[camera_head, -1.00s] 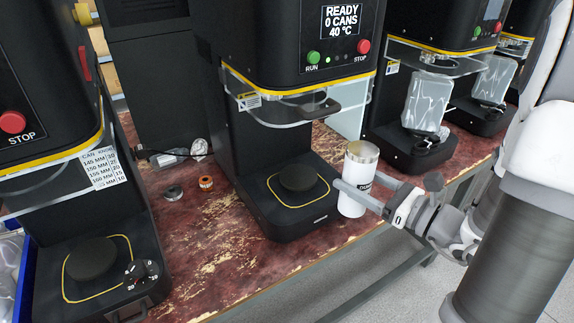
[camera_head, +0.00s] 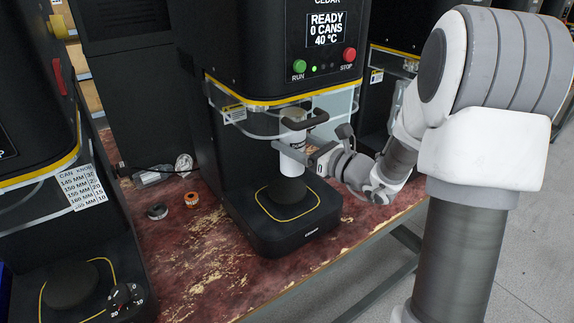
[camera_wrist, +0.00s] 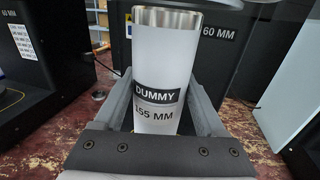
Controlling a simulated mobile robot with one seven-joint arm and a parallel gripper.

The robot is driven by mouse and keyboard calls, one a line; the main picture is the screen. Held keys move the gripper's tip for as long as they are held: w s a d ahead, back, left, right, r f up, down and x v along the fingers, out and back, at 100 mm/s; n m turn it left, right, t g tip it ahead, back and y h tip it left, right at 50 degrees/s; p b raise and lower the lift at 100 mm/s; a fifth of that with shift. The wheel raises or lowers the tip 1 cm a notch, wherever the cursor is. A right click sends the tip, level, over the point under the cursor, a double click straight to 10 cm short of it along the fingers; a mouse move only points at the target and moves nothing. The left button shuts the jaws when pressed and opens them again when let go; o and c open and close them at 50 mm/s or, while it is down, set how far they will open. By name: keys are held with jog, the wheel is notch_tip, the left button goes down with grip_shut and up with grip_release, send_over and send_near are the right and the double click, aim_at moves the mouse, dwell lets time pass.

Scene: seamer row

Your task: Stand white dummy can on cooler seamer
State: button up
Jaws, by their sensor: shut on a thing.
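The white dummy can (camera_head: 291,159), marked DUMMY and 155 MM, is upright in my gripper (camera_head: 307,158). It hangs above the round black plate (camera_head: 288,190) of the middle seamer (camera_head: 281,229), just under its head and partly behind the guard handle. The wrist view shows the can (camera_wrist: 158,80) between both fingers, with its open metal rim up. The middle seamer's display reads READY, 0 CANS, 40 °C. Its name plate above the display is partly cut off, reading like CEDAR. I cannot tell whether the can touches the plate.
A clear guard with a black handle (camera_head: 306,119) curves around the space below the seamer head. Another seamer (camera_head: 70,288) stands at left with a can-size chart (camera_head: 82,187). Two small rings (camera_head: 191,199) lie on the worn red bench (camera_head: 190,259). The bench's front edge is clear.

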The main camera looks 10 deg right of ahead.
jog(key=shift+x, duration=1)
jog(key=f, duration=0.1)
jog(key=f+b, duration=0.1)
jog(key=shift+w+d+f, duration=0.15)
jog(key=shift+d+f, duration=0.05)
jog(key=shift+f, duration=0.1)
notch_tip(320, 180, down, 4)
jog(key=shift+f+b, duration=0.2)
jog(key=shift+b, duration=0.7)
jog(key=shift+w+a+f, duration=0.1)
jog(key=shift+w, duration=0.05)
